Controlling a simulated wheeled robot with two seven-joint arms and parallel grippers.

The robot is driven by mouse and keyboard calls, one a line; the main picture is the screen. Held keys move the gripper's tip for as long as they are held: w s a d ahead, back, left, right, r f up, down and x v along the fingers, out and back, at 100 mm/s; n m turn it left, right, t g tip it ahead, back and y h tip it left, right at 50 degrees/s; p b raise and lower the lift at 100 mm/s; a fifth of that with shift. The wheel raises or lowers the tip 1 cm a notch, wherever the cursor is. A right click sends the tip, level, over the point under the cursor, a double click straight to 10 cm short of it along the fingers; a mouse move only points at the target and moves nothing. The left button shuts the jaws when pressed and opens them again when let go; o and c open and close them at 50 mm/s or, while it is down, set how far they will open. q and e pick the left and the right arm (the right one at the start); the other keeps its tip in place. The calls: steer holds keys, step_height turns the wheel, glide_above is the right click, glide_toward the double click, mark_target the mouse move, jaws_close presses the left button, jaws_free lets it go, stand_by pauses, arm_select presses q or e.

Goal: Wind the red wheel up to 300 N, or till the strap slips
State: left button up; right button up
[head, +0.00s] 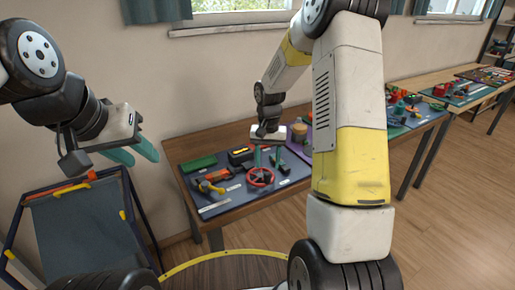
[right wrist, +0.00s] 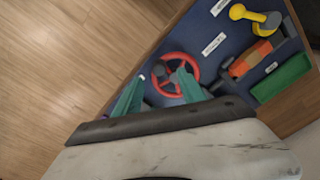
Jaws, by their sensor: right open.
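The red wheel (head: 262,186) is a spoked ring at the front of a dark blue mat on the wooden table. It also shows in the right wrist view (right wrist: 178,53). My right gripper (head: 268,158) is open, its teal fingers pointing down at the wheel. In the right wrist view the fingers (right wrist: 160,74) overlap the wheel's near side; I cannot tell whether they touch it. My left gripper (head: 134,156) is open and empty, well left of the table. I cannot make out a strap or a force readout.
Beside the wheel are an orange block (right wrist: 250,58), a yellow-handled part (right wrist: 240,12) and a green tray (right wrist: 284,78). A blue-topped frame (head: 80,225) stands at lower left. More tables with parts (head: 455,90) stretch away at right. Wooden floor is open in front.

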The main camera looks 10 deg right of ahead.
mark_target(267, 172)
steer(key=shift+f, duration=2.75)
jaws_close()
